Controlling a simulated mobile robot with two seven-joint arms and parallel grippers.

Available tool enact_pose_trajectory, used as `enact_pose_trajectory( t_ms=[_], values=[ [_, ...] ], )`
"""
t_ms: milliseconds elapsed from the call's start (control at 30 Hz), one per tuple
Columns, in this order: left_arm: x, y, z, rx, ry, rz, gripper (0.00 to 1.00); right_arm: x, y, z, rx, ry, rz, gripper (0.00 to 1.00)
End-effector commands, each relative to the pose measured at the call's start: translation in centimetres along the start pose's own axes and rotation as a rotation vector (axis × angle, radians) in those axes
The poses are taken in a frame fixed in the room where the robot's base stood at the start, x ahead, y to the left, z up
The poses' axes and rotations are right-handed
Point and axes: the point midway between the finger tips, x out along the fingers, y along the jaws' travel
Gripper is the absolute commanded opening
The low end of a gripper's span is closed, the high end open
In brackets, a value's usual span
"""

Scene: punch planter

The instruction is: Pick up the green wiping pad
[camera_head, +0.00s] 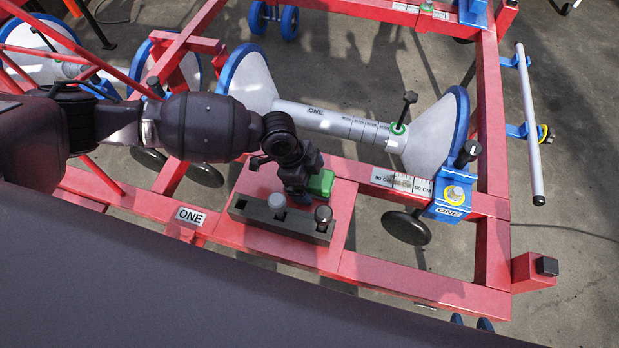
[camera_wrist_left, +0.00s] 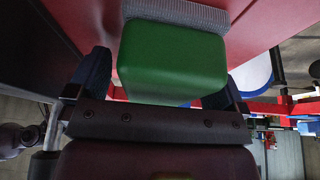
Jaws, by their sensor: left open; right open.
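The green wiping pad (camera_head: 321,183) lies on the red plate of the frame, just behind the black holder. In the left wrist view the pad (camera_wrist_left: 172,55) is a rounded green block with a grey ribbed layer against the red surface. My left gripper (camera_head: 303,184) is at the pad and partly hides it in the head view. Its fingers are open, one on each side of the green block, which sits between them. I cannot tell whether the fingers touch it. My right gripper is in neither view.
A black slotted holder (camera_head: 268,222) with a grey knob (camera_head: 277,201) and a dark knob (camera_head: 323,216) stands close in front of the pad. Behind is a grey roller (camera_head: 335,122) between blue-rimmed cones. Red frame beams (camera_head: 410,283) surround the plate.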

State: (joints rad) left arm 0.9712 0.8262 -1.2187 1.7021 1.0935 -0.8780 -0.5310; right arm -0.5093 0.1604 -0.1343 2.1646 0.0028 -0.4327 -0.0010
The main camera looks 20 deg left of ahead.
Motion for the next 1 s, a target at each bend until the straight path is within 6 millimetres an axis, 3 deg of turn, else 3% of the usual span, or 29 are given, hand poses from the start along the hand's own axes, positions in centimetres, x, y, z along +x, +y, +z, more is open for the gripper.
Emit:
enact_pose_trajectory(
  t_ms=[233, 600, 867, 1000],
  values=[
    [0.0, 0.0, 0.0, 0.0, 0.0, -0.001, 0.98, -0.2, 0.0, 0.3, 0.001, -0.007, 0.001, 0.43],
    [0.0, 0.0, 0.0, 0.0, 0.001, -0.001, 0.43, -0.1, 0.0, 0.2, 0.001, -0.005, 0.0, 0.43],
    [-0.3, -0.1, -0.1, 0.001, 0.001, -0.002, 0.43, 0.0, -0.1, -0.2, 0.0, 0.003, -0.001, 0.43],
    [-1.5, -0.2, -0.7, 0.003, 0.002, -0.006, 0.43, -0.1, 0.0, -0.9, 0.0, 0.017, 0.0, 0.43]
  ],
)
